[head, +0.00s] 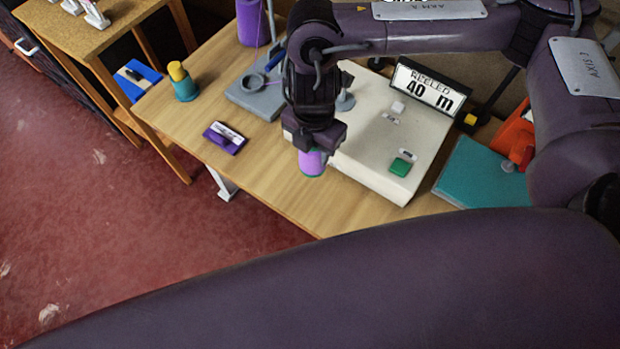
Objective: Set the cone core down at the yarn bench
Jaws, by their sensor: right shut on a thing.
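My right gripper (314,148) points down over the wooden yarn bench (270,190). It is shut on a small purple piece with a green lower end (313,164), which I take for the cone core. Only its lower part shows below the jaws; the gripper hides the rest. It appears over the bench just left of the cream winding machine (378,165). I cannot tell whether its lower end touches the bench top. My left gripper is not in view.
A teal cone with a yellow top (184,85), a purple block (224,138) and a grey stand base (258,98) are on the bench to the left. A sign reading 40 m (428,88) and a teal pad (482,172) are to the right. The bench's front strip is bare.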

